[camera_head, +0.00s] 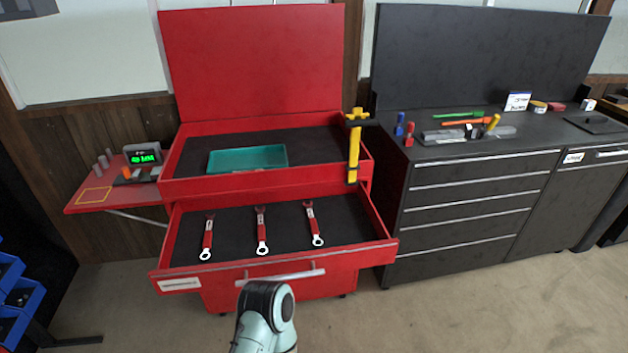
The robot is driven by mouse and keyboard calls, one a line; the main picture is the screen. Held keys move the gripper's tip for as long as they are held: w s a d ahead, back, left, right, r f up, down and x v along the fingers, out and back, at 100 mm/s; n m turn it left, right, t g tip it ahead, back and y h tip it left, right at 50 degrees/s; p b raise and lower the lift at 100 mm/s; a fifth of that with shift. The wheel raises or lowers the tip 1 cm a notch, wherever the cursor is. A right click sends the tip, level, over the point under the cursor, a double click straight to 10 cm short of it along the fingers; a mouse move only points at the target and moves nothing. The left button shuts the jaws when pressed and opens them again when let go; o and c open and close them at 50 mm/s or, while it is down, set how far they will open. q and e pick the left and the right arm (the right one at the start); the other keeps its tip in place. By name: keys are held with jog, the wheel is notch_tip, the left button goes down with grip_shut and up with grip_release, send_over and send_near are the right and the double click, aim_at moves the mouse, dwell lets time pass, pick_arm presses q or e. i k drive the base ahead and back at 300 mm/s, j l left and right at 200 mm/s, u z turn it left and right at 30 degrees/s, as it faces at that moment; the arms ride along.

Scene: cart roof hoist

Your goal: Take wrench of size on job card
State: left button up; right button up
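Three red wrenches with white ring ends lie apart in the open red drawer (345,232): a left wrench (207,238), a middle wrench (262,230) and a right wrench (314,223). Their size labels are too small to read. A white card with a blue top (517,102), possibly the job card, stands on the black cabinet; its text is unreadable. One of my arms rises from the bottom, left of centre, its end joint overlapping the drawer handle (300,275). No fingers show; any gripper there is hidden. My other gripper is not seen.
A teal tray (247,158) lies in the red cart's top, with a yellow-and-black tool (354,145) at its right edge. A side shelf (85,203) holds a green-lit display (143,157). The black cabinet (470,195) stands right; blue bins (22,297) are left.

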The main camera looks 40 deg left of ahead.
aim_at(314, 229)
jog(key=u, duration=1.65)
